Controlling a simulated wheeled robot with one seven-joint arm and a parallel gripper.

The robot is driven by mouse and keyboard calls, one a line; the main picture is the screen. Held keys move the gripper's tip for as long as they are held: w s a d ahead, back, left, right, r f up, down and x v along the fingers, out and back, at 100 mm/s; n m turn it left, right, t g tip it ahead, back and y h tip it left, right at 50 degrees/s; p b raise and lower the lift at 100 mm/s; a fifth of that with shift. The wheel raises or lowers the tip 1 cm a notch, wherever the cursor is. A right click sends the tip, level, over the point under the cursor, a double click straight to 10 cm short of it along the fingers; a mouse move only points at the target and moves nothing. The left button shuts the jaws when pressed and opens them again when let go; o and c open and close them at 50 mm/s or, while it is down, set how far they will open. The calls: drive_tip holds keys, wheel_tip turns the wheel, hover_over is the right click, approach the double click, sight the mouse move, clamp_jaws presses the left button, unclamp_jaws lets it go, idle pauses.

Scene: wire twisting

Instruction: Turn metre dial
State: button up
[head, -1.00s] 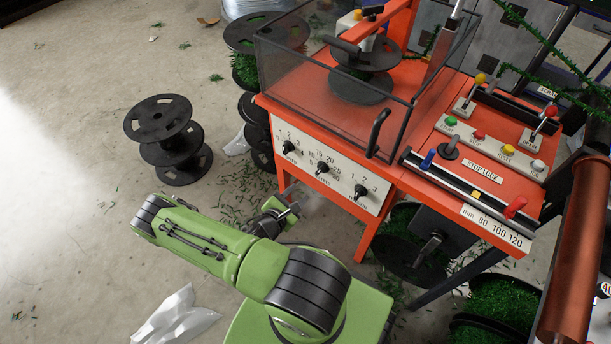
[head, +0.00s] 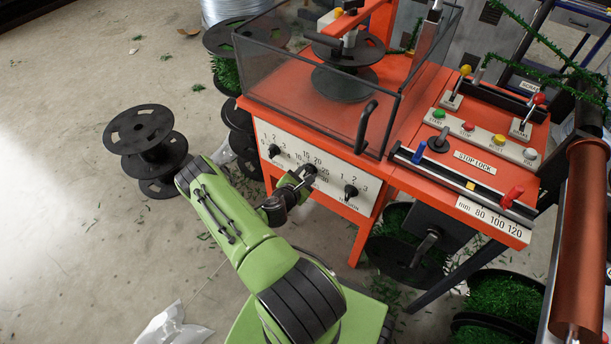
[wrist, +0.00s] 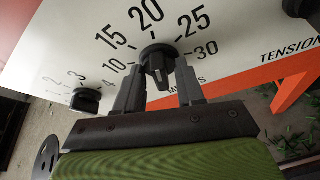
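The metre dial (wrist: 157,58) is a black knob on the machine's white front panel, the middle of three. Its printed scale runs from 10 to 30, and its lower label is partly hidden. My gripper (wrist: 160,75) is open, with one finger on each side of the knob in the wrist view. Small gaps show between the fingers and the knob, and I cannot tell whether either touches it. In the head view my gripper (head: 301,181) is at the panel, just below the dial (head: 309,170), partly covering it.
A left dial (head: 274,151) and a right tension dial (head: 350,191) flank it on the white panel (head: 330,184). The orange machine (head: 405,180) carries a clear guard box above. Black spools (head: 141,133) stand on the floor at left, where there is open room.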

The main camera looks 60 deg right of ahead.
clamp_jaws()
drive_tip(key=shift+w+n+g+y, duration=0.2)
drive_tip(key=shift+n+g, duration=0.8)
drive_tip(key=shift+n, duration=0.45)
drive_tip(key=shift+w+n+g+y, duration=0.1)
drive_tip(key=shift+w+n+g, duration=0.05)
drive_tip(key=shift+n+g, duration=1.1)
drive_tip(key=shift+n, duration=0.3)
drive_tip(key=shift+o, duration=0.7)
unclamp_jaws()
